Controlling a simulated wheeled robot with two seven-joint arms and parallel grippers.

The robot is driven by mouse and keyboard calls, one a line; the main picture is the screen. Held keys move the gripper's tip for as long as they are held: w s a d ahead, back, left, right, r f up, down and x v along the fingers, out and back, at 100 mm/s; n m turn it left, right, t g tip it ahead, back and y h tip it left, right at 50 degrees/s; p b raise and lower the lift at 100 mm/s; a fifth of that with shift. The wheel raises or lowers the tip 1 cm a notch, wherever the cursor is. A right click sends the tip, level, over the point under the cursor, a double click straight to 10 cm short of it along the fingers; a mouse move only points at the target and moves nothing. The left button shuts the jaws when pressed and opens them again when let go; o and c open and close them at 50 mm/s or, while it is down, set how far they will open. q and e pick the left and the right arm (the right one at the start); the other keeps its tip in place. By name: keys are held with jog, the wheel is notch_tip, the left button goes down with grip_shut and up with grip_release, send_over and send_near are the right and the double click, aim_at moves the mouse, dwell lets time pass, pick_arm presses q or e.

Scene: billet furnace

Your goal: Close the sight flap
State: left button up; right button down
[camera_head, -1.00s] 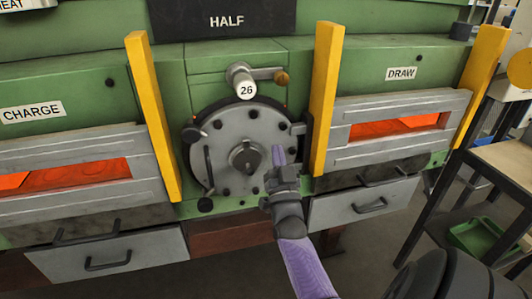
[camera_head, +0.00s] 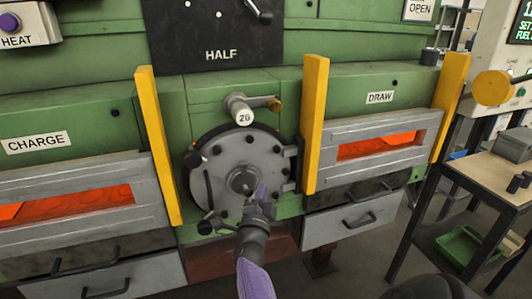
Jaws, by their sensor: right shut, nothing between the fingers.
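A round grey cover plate (camera_head: 232,158) with several dark bolts is set in the green furnace front, lying flat against it. It has a dark vertical handle on its left and a hinge bracket (camera_head: 291,165) on its right. A dark round boss (camera_head: 242,181) sits at its middle; I cannot tell for sure which part is the sight flap. My right gripper (camera_head: 261,190) is shut and empty, in front of the plate just right of and below the boss. It hides the plate's lower right part; contact cannot be told. My left gripper is not in view.
Yellow posts (camera_head: 315,125) stand on both sides. Glowing slots show under CHARGE and DRAW (camera_head: 380,147). Drawers with handles (camera_head: 352,218) jut out below. A side table (camera_head: 500,182) stands at right.

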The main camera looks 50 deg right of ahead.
jog(key=shift+w+a+f+m+g+y+p, duration=0.2)
jog(key=shift+a+m+g+p, duration=0.15)
jog(key=shift+m, duration=0.4)
jog(key=shift+w+a+f+m+g+y+p, duration=0.15)
jog(key=shift+a+m+g+y+p, duration=0.2)
jog(key=shift+m, duration=0.4)
jog(key=shift+d, duration=0.1)
